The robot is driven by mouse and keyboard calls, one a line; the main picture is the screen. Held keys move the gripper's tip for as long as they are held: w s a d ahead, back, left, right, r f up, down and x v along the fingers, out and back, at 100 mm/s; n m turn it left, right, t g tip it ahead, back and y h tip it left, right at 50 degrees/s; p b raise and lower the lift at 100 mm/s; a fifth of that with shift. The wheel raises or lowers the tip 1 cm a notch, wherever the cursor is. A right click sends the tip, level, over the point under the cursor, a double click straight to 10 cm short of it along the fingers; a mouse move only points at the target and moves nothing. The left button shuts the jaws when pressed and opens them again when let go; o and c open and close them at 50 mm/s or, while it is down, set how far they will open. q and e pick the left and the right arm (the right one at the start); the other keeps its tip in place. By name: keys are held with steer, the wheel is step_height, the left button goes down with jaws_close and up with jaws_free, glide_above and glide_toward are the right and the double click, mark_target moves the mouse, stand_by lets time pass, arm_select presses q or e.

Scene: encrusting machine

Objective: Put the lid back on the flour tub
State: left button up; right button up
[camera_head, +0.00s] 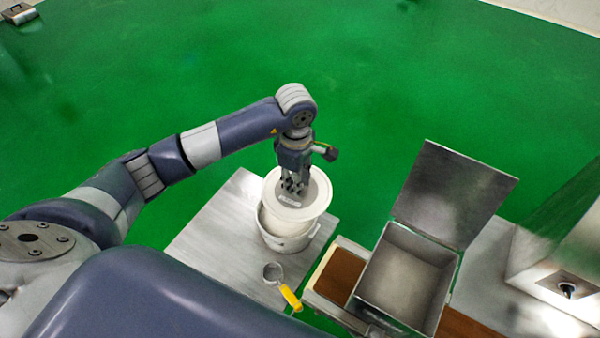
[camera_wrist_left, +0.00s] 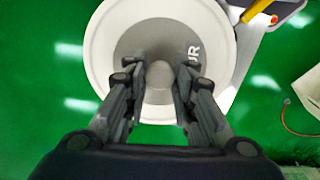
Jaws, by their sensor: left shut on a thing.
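The white flour tub (camera_head: 285,243) stands upright on a metal table. My left gripper (camera_head: 292,187) is shut on the lid at its centre, over the tub. In the head view the lid sits a little up and right of the tub's rim, part of which shows at the left. Whether the lid touches the rim I cannot tell. In the left wrist view the lid (camera_wrist_left: 100,50) fills the space beyond the fingers and hides most of the tub. My right gripper is not in view.
A metal scoop with a yellow handle (camera_head: 290,297) lies on the metal table (camera_head: 205,235) in front of the tub. To the right stands an open metal box (camera_head: 405,280) with its flap (camera_head: 455,195) raised. Green floor lies beyond the table.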

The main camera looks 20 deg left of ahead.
arm_select(q)
steer(key=f+n, duration=0.1)
steer(key=a+n+p, duration=0.1)
steer(key=a+f+n, duration=0.1)
steer(key=shift+s+a+f+n, duration=0.1)
steer(key=shift+s+f+n, duration=0.15)
steer(key=shift+f+n, duration=0.15)
steer(key=shift+s+a+f+n, duration=0.15)
steer(key=shift+a+f+n, duration=0.25)
steer(key=shift+f+n, duration=0.15)
steer(key=shift+f, duration=0.3)
step_height(320, 180, down, 6)
steer(key=b, duration=0.4)
steer(key=shift+r, duration=0.15)
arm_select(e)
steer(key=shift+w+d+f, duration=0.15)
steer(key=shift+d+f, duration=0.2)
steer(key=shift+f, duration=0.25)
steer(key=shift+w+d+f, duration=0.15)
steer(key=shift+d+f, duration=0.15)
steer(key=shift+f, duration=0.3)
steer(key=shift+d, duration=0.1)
arm_select(q)
steer(key=shift+b, duration=0.3)
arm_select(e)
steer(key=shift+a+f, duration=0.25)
arm_select(q)
steer(key=shift+b, duration=0.3)
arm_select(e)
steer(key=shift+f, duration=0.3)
